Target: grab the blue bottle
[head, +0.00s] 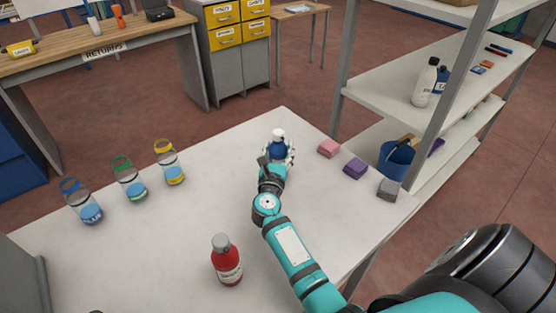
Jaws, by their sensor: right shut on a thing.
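The blue bottle (279,148) with a white cap stands upright near the far corner of the white table (190,235). My right gripper (277,158) is shut on it from the near side, with fingers around its body. The gripper and wrist hide the bottle's lower part. Whether its base touches the table cannot be told. My left gripper is not in view.
A red bottle (227,260) stands left of my right arm. Three jars with blue, green and yellow bands (130,179) stand at the left. Pink (328,148), purple (355,168) and grey (388,189) blocks lie along the right edge. A shelf rack (385,100) stands beyond.

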